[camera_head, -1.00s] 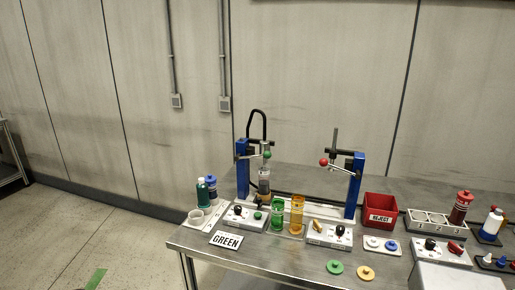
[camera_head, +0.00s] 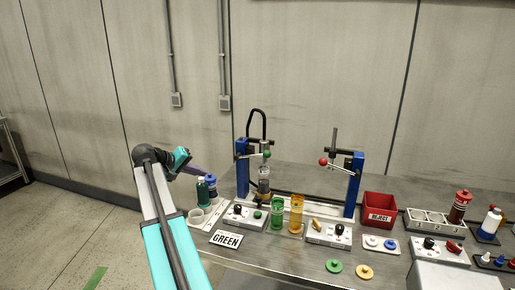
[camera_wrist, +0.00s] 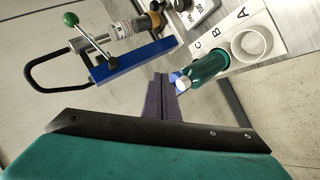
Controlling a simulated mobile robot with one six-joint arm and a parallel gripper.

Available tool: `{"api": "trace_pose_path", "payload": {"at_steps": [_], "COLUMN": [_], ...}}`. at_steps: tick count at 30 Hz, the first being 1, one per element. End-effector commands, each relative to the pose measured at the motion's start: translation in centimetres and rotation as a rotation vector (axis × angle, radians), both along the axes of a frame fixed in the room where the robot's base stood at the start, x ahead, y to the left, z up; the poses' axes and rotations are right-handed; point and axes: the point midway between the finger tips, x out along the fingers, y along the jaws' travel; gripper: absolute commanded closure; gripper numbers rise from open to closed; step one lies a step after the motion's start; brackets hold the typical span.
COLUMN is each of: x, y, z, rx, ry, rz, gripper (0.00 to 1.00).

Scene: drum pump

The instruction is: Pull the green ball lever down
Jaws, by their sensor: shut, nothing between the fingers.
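The green ball lever (camera_head: 267,155) is a small green ball on a thin metal arm, on the left blue pump post (camera_head: 242,170). In the wrist view the green ball (camera_wrist: 71,19) shows at the upper left, its rod running to the blue post (camera_wrist: 125,63). My gripper (camera_head: 201,173) is shut and empty, left of the post and apart from the lever. In the wrist view its fingers (camera_wrist: 163,78) are together, pointing between the blue post and a teal bottle (camera_wrist: 208,67).
Teal and blue bottles (camera_head: 203,191) stand in a white rack near my gripper. A red ball lever (camera_head: 323,162) is on the right post. Green (camera_head: 278,213) and orange cylinders (camera_head: 297,212) stand between the posts. A black hose loop (camera_head: 257,121) rises behind the left post.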

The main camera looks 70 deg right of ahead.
Motion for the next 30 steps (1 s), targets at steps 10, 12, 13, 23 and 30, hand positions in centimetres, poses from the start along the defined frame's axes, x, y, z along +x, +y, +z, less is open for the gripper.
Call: {"api": "trace_pose_path", "payload": {"at_steps": [10,12,13,23,30], "x": [-10.0,-10.6,-10.8,-11.0,-11.4], "y": [-7.8,-8.1,-8.1,-8.1,-8.8], "z": [12.8,13.6,13.8,13.8,13.5], "rx": [-0.185,-0.197,-0.199,-0.201,-0.200], "ry": [0.022,0.027,0.026,0.027,0.028], "rz": [-0.213,-0.226,-0.230,-0.232,-0.234], "gripper": [1.00,1.00,1.00,1.00,1.00]}}
